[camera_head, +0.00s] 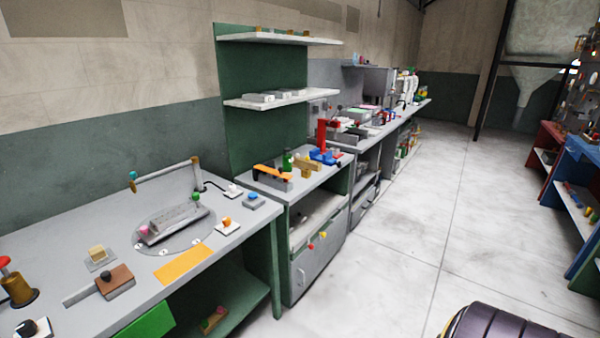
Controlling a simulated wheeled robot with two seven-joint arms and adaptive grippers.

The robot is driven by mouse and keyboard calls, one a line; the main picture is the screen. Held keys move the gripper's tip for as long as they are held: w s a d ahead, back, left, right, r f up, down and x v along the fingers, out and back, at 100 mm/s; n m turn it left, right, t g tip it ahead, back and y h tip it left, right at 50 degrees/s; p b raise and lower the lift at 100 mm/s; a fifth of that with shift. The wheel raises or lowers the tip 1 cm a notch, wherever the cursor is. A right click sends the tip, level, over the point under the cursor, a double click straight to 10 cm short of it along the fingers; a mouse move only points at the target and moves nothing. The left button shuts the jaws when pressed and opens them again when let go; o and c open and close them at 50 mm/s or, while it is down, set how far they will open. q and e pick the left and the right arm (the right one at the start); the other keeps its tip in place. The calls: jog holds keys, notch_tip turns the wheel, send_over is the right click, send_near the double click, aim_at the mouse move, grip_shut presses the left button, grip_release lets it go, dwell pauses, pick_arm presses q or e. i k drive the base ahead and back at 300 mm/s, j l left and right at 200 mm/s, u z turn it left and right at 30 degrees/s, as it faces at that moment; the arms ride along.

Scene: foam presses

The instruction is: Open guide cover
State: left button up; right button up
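No part is clearly recognisable as the guide cover. On the near workbench (60,280) at the left, a long grey block (180,222) lies on a round grey plate (208,240). A green knob (196,197) stands at its right end, and a pink knob (144,229) is at its left end. I cannot tell whether any of these parts is a cover, or open or shut. Neither of my grippers is in view.
A brown block with a dark knob (114,281), a yellow-orange sheet (185,264) and a red-topped brass post (17,290) are on the near bench. Shelves (265,98) and more benches line the wall.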

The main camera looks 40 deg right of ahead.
aim_at(279, 172)
jog(key=z, duration=1.1)
